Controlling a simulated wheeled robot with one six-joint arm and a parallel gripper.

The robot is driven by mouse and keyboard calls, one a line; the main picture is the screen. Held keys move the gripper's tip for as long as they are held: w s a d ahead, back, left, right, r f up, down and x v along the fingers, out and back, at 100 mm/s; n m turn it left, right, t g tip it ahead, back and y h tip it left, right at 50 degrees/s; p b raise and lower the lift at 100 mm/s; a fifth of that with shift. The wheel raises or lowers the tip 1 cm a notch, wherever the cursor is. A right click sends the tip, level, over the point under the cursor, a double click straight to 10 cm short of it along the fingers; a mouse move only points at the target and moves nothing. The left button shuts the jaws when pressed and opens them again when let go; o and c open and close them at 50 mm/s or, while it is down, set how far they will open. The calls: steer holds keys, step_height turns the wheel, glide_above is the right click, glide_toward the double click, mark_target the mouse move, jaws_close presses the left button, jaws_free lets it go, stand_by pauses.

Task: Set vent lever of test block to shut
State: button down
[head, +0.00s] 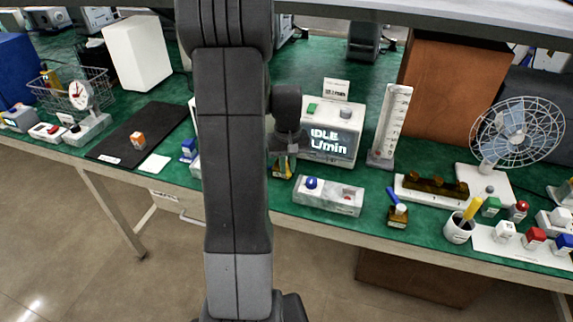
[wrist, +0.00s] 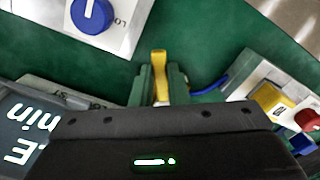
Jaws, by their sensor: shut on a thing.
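My gripper (head: 286,143) reaches down to the bench just left of the display unit. In the wrist view my gripper (wrist: 160,84) has its two jaws shut on a narrow yellow piece, which looks like a lever (wrist: 160,60). In the head view a small amber-and-dark block (head: 283,171) stands right under the jaws, and my gripper hides its upper part. I cannot read a label on it, so I cannot tell surely that it is the test block. The lever's marked positions are hidden.
A display unit (head: 331,138) reading "IDLE L/min" stands close at the right. A grey block (head: 328,195) with a blue knob (wrist: 91,13) lies at the front edge. A white panel (wrist: 262,92) with yellow and red parts is on the other side. My arm hides part of the bench.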

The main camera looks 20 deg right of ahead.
mark_target(288, 169)
steer(key=c, duration=1.4)
jaws_free()
steer(key=shift+r, duration=0.1)
step_height(288, 169, up, 14)
steer(key=shift+p, duration=0.3)
steer(key=shift+f, duration=0.3)
step_height(288, 169, down, 14)
steer(key=shift+r+b, duration=0.25)
steer(key=shift+b, duration=0.1)
steer(key=shift+f, duration=0.1)
